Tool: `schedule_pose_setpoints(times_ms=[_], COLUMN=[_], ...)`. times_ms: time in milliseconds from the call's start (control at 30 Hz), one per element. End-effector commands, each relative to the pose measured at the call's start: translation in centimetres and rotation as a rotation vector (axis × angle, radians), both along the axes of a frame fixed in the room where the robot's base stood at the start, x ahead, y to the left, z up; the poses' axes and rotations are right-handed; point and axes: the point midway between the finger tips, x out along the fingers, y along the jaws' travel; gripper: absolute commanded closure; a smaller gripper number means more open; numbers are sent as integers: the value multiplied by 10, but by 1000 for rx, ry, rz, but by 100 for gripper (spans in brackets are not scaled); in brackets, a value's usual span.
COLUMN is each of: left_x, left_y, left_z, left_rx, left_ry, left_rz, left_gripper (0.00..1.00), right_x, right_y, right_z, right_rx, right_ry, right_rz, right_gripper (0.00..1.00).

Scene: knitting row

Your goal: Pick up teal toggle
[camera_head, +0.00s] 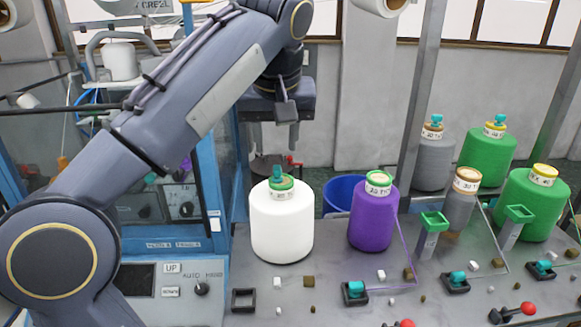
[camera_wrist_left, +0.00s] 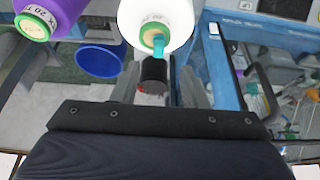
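A teal toggle (camera_head: 278,173) stands upright on top of a white yarn cone (camera_head: 282,225) with a green-rimmed cap. In the left wrist view the toggle (camera_wrist_left: 158,48) shows on the white cone (camera_wrist_left: 175,15), near the line between my fingers. My left gripper (camera_head: 289,125) hangs above the white cone, its fingers apart and empty; the fingers also show in the left wrist view (camera_wrist_left: 158,88). More teal toggles sit in black square holders, such as one toggle (camera_head: 355,288) in front of the purple cone. My right gripper is out of view.
A purple cone (camera_head: 373,220) stands to the right of the white one, with a blue bucket (camera_head: 343,192) behind. An empty black square holder (camera_head: 243,300) lies at the front left. Green cones (camera_head: 535,210) stand farther right. A blue-framed machine (camera_head: 213,200) borders the left.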

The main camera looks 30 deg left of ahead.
Motion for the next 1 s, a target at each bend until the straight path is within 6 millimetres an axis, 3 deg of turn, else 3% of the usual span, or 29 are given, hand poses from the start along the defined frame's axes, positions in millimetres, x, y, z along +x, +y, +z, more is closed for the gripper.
schedule_pose_setpoints(times_ms=[500, 833, 1000], left_x=[24, 26, 26], left_y=[9, 11, 11], left_z=[-61, -69, -68], left_rx=[0, -2, -2], left_ry=[2, -1, -1], left_rz=[0, -1, -1], left_gripper=[60, 60, 82], right_x=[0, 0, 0], right_y=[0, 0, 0], right_z=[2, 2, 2], right_rx=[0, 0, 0], right_ry=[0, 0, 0], right_rz=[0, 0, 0], right_gripper=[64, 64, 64])
